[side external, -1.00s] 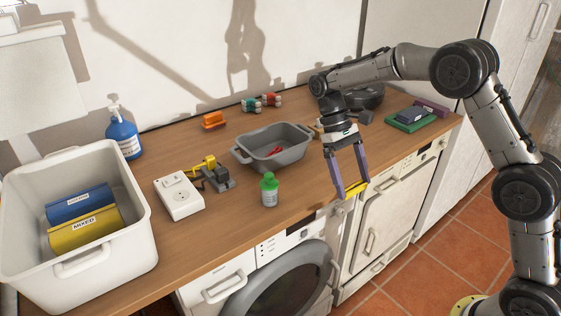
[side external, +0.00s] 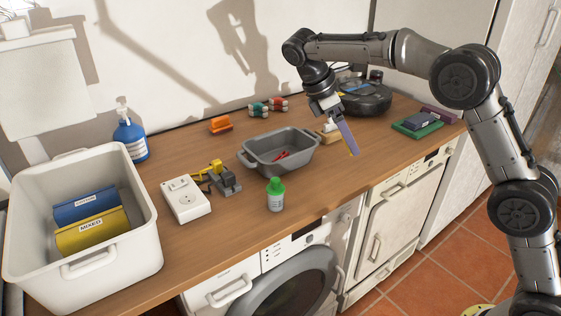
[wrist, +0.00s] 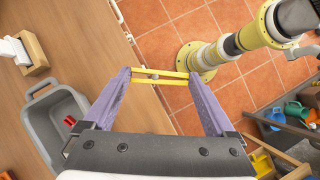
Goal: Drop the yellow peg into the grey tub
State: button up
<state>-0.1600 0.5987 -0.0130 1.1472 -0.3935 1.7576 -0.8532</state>
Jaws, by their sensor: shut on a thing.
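The yellow peg (wrist: 160,76) is a slim clothes peg with a small metal spring in its middle. It spans between my two purple fingertips in the wrist view. My gripper (wrist: 158,75) is shut on it. In the side external view my gripper (side external: 350,147) is tilted and raised to the right of the grey tub; the peg (side external: 354,150) shows as a thin yellow sliver at the fingertip. The grey tub (side external: 254,163) stands on the wooden worktop with small red things (side external: 281,156) inside. It also shows at the left in the wrist view (wrist: 38,138).
A green-capped bottle (side external: 275,196) stands in front of the tub. A wooden-backed brush (side external: 328,127) is close to its right. A black round device (side external: 365,97) is behind my gripper.

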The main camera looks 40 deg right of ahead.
jog(key=w+n+t, duration=0.5)
jog(key=n, duration=0.4)
jog(key=n+t+y, duration=0.3)
jog(key=n+t, duration=0.1)
jog(key=n, duration=0.7)
send_over(280, 152)
jog(key=s+a, duration=0.3)
jog(key=s, duration=0.2)
jog(key=shift+f, duration=7.75)
jog(key=shift+f, duration=0.25)
jog(key=o, duration=1)
jog(key=shift+c, duration=0.2)
